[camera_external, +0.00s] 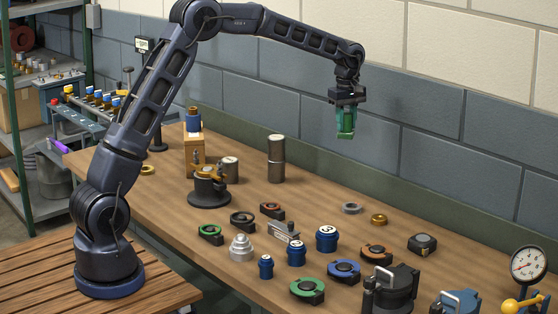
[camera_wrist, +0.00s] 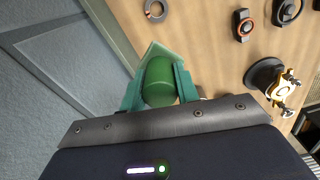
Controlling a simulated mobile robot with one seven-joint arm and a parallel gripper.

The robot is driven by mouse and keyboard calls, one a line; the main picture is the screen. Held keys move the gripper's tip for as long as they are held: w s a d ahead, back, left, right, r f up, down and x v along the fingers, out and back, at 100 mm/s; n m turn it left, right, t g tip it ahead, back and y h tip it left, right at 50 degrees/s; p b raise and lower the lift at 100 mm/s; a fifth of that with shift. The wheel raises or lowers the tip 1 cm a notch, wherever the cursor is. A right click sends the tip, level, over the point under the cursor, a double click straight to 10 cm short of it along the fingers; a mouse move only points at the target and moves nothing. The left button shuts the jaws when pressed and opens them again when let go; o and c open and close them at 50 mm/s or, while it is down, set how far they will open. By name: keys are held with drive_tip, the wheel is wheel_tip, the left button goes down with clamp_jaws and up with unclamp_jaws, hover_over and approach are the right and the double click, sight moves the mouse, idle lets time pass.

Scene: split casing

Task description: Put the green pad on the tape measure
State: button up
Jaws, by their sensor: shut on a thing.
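The green pad (camera_external: 346,125) is between the fingers of my gripper (camera_external: 346,120), which is shut on it high above the back of the bench. In the wrist view the pad (camera_wrist: 158,82) shows as a rounded dark green body with a paler flat plate beyond it, between the teal fingers of my gripper (camera_wrist: 158,92). A squarish dark grey case, which looks like the tape measure (camera_external: 422,243), lies on the right part of the bench. It is below and to the right of my gripper, well apart from it, and bare on top.
A dial gauge (camera_external: 528,265) stands at right. The wall is close behind.

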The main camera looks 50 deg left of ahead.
drive_tip(key=d+m, duration=0.3)
drive_tip(key=d, duration=1.6)
drive_tip(key=m, duration=0.4)
hover_over(423, 239)
wheel_tip(423, 239, down, 18)
drive_tip(key=shift+f, duration=0.15)
drive_tip(key=shift+f, duration=0.15)
drive_tip(key=o, duration=1)
